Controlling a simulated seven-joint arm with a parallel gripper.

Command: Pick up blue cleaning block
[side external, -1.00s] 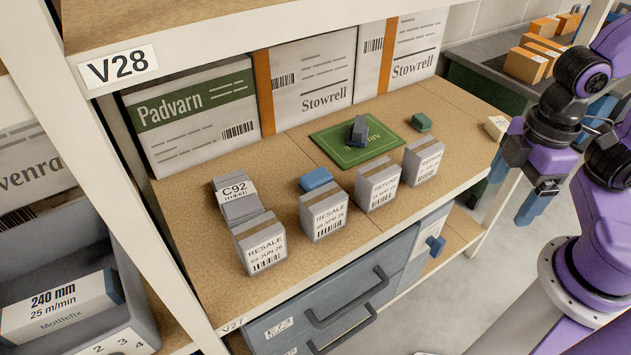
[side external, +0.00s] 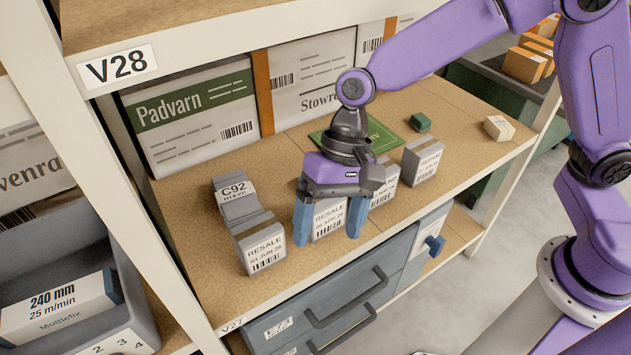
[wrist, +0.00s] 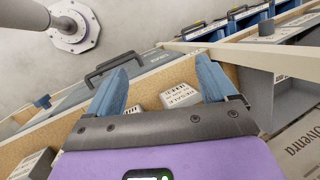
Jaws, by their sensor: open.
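The blue cleaning block is hidden in both current views. Earlier it lay on the shelf just behind the middle RESALE box (side external: 328,218), where my gripper now blocks the side view. My gripper (side external: 330,220) is open, pointing down over that spot, with one blue finger on each side of the box in the picture. In the wrist view, my open gripper (wrist: 162,82) shows a RESALE box (wrist: 181,95) between its fingers. I cannot tell whether the fingers touch anything.
Another RESALE box (side external: 262,248) and a C92 box (side external: 236,197) stand to the left, a REFURB box (side external: 422,160) to the right. A green mat (side external: 385,137) and a green block (side external: 420,122) lie behind. Drawer handles (side external: 345,300) jut out below the shelf edge.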

